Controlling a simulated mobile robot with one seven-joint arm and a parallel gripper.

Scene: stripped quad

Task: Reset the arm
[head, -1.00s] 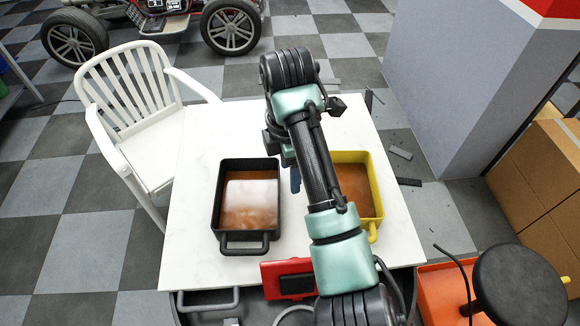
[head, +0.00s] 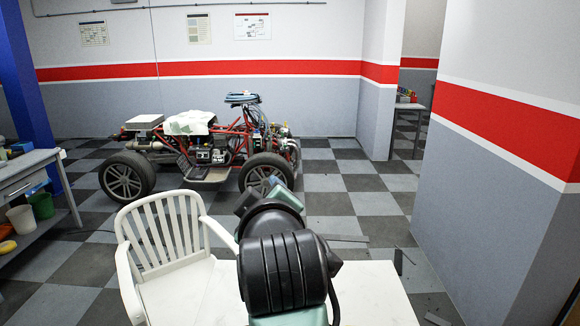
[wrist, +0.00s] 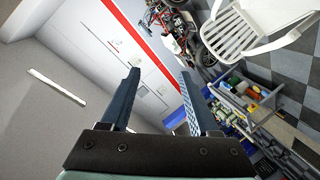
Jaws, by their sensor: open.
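My gripper shows in the wrist view (wrist: 158,92), with its two blue fingers spread wide apart and nothing between them. Beyond the fingers are a wall and the room, tilted in the picture. In the head view my dark, rounded arm links stand in front of the white table (head: 375,292), and the fingers are not visible there. Only the far part of the table shows in the head view, and no trays are in sight on it.
A white armchair (head: 165,245) stands at the table's left, touching or very near it. A buggy frame (head: 205,150) stands farther back. A grey wall corner (head: 490,200) rises at the right. A workbench (head: 30,175) stands at the far left. Checkered floor lies open between.

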